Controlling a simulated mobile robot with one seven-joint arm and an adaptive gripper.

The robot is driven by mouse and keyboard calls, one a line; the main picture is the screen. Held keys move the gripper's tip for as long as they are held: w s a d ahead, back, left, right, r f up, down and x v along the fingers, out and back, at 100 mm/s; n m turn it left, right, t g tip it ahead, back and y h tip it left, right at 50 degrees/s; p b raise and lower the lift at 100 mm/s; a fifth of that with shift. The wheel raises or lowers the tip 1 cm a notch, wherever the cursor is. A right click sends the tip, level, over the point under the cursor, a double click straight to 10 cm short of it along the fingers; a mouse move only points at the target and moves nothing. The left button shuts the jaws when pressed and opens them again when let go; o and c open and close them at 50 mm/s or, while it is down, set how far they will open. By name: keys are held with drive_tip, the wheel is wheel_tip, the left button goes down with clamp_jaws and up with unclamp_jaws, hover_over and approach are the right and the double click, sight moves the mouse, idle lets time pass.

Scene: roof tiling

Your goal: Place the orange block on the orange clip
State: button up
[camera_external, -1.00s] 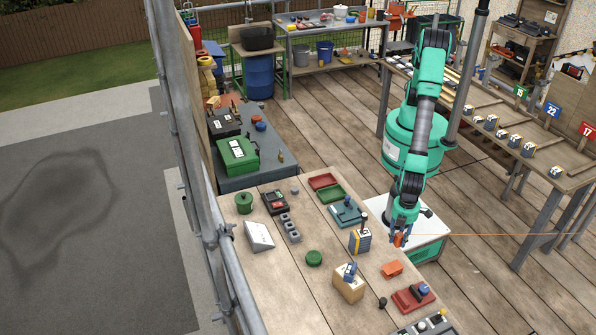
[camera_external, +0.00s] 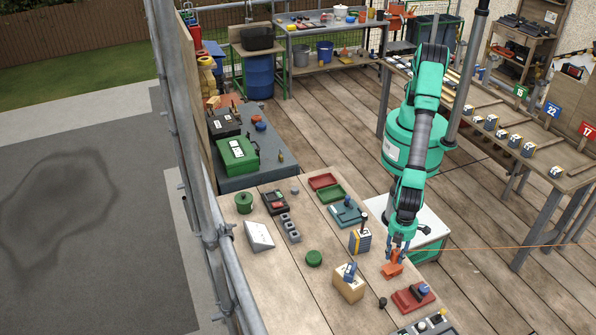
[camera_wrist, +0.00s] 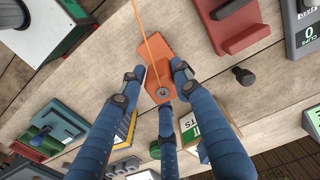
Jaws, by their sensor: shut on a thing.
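My gripper (camera_external: 397,248), with blue fingers, points down over the near right part of the wooden table and is shut on the orange block (camera_external: 395,256). A thin orange line runs from the block off to the right. The orange clip (camera_external: 390,271) lies on the table directly below the block. In the wrist view the fingers surround the block (camera_wrist: 159,80), which has a round metal piece at its lower end. Block and clip overlap there as nearly one orange patch, so I cannot tell whether they touch.
A red device (camera_external: 413,298) and a small black knob (camera_external: 383,302) stand close by on the near side. A wooden block with a blue tool (camera_external: 349,286) stands to the left. A blue-and-yellow box (camera_external: 360,241) stands at the upper left. Bare table lies left of the clip.

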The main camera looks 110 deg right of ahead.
sight(394, 259)
drive_tip(key=shift+f, duration=1.75)
drive_tip(key=shift+f, duration=0.15)
drive_tip(key=o, duration=1.1)
drive_tip(key=shift+o, duration=0.2)
wheel_tip(394, 259, up, 12)
drive_tip(key=shift+r, duration=0.15)
